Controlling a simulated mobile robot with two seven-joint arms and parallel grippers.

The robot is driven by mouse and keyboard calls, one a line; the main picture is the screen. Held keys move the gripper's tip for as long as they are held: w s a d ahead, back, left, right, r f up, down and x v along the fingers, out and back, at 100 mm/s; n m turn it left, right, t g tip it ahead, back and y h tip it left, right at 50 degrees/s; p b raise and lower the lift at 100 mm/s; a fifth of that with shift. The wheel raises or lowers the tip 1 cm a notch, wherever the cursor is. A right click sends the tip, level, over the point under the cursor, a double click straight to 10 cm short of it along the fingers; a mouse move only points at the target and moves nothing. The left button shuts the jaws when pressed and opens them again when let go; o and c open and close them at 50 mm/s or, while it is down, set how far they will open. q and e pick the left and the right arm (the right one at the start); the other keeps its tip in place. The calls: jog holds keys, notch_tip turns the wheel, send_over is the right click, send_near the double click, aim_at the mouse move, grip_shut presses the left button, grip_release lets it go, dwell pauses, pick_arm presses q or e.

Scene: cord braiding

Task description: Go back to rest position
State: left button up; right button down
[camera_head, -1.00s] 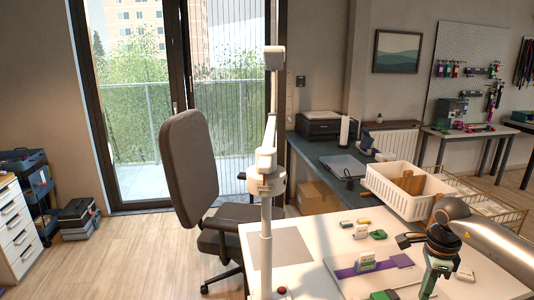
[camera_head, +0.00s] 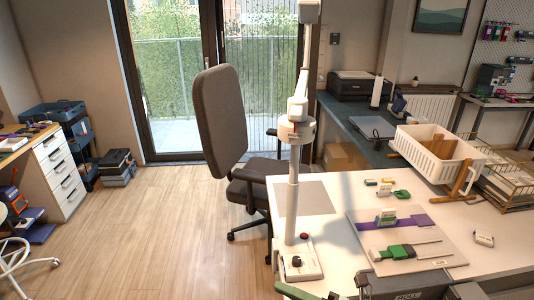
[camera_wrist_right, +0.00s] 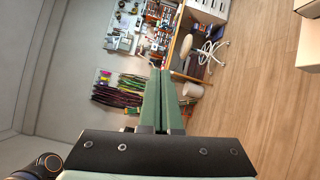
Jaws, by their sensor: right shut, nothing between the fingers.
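My right gripper (camera_head: 281,287) is at the bottom edge of the head view, its green fingers pointing left, partly cut off. In the right wrist view its green fingers (camera_wrist_right: 163,75) are pressed together with nothing between them. They point across the room, clear of the table top. My left gripper is in neither view now. On the white table (camera_head: 340,195) lies a pale board (camera_head: 440,236). On it are a purple strip with a small white-and-green block (camera_head: 386,217) and a green-handled tool (camera_head: 397,252) with two thin rods.
A white post (camera_head: 293,205) stands at the table's left edge. An office chair (camera_head: 222,115) is behind it. A white basket (camera_head: 425,152) is at the back right. Small blocks lie on the table. The floor (camera_head: 170,235) at left is clear up to the drawers (camera_head: 60,168).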

jog(key=s+d+f+m+t+h, duration=0.25)
jog(key=d+f+m+h, duration=0.2)
jog(key=m, duration=0.65)
jog(key=s+d+f+m+t+h, duration=0.2)
jog(key=d+f+m+t+h, duration=0.15)
jog(key=f+m+h, duration=0.45)
jog(key=s+d+f+m+g, duration=0.2)
jog(key=s+f+m, duration=0.2)
jog(key=s+m, duration=0.1)
jog(key=s+d+f+m+g+h, duration=0.1)
jog(key=s+d+f+m+g, duration=0.1)
jog(key=s+m, duration=0.4)
notch_tip(320, 180, down, 2)
jog(key=shift+s+f+m+g, duration=0.1)
jog(key=shift+s+m+g, duration=0.2)
jog(key=shift+s+g, duration=0.45)
